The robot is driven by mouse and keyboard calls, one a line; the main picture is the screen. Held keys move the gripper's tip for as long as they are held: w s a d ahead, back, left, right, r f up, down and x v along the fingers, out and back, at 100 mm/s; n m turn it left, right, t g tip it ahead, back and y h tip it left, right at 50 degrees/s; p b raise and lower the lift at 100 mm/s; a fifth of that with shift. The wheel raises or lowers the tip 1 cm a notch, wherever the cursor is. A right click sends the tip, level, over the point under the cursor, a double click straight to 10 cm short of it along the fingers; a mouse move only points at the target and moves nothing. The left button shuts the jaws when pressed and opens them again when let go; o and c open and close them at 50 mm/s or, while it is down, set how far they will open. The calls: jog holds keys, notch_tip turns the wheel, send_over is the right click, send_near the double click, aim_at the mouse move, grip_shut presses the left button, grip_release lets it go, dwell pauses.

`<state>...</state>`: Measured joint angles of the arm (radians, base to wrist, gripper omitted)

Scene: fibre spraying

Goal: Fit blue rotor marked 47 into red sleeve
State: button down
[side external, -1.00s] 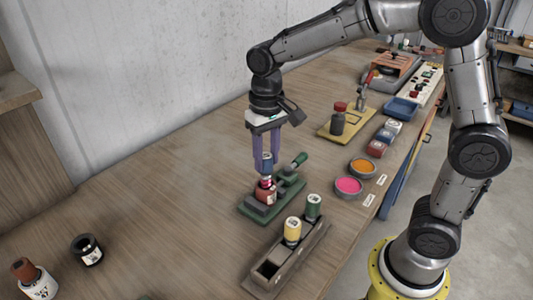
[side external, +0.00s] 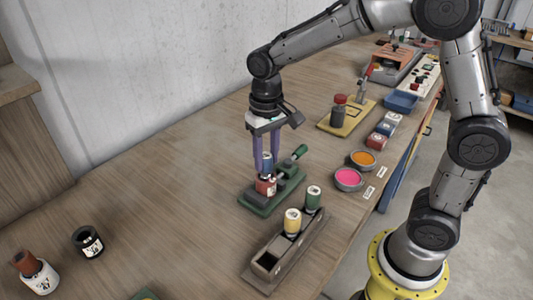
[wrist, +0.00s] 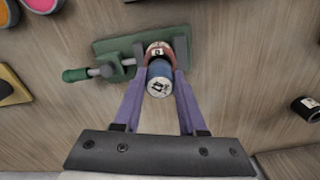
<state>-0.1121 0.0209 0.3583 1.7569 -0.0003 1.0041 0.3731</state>
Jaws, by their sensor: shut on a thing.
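The blue rotor (side external: 267,161) is upright between the purple fingers of my gripper (side external: 267,167), which is shut on it. Its pale marked end face shows in the wrist view (wrist: 159,86), but I cannot read the number for sure. The red sleeve (side external: 266,187) with a white label stands in a green vice (side external: 255,205). The rotor is right over the sleeve's mouth. Whether its lower end is just above the rim or slightly inside is hidden. In the wrist view, part of the sleeve's reddish rim (wrist: 151,48) shows behind the rotor.
A dark rack (side external: 262,268) with a yellow rotor (side external: 292,222) and a green rotor (side external: 313,198) stands in front of the vice. Pink (side external: 348,179) and orange (side external: 361,160) dishes lie at right. A black sleeve (side external: 88,243) stands at left. The bench between is clear.

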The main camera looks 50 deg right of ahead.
jog(key=shift+f, duration=0.75)
jog(key=shift+c, duration=2)
grip_release()
notch_tip(320, 180, up, 14)
jog(key=shift+f, duration=0.1)
